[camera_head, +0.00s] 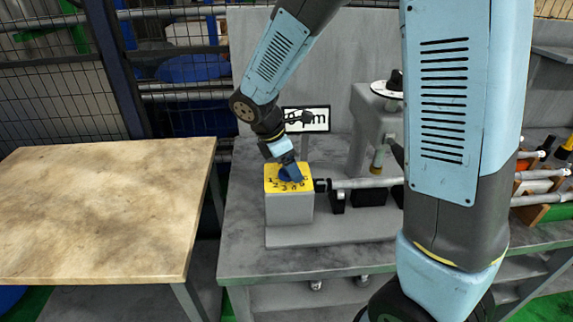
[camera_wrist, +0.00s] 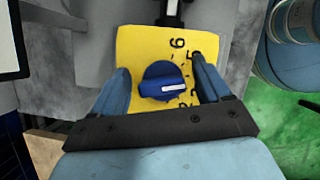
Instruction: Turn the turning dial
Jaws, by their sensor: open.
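The turning dial (camera_wrist: 160,82) is a round blue knob with a white bar, set on a yellow plate (camera_wrist: 140,42) with black numbers. In the wrist view the white bar points right. My gripper (camera_wrist: 160,80) is open, with one blue finger on each side of the dial; I cannot tell whether either finger touches it. In the head view the yellow plate (camera_head: 272,184) tops a grey block at the left end of the grinder, and my gripper (camera_head: 289,174) is down over the dial, hiding part of it.
The grinder's grey base (camera_head: 330,231) stands on a grey bench (camera_head: 250,262). A horizontal rod (camera_head: 365,183) runs right from the dial block. A grey upright with a dark knob (camera_head: 394,80) stands behind. A bare wooden table (camera_head: 105,205) is at left.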

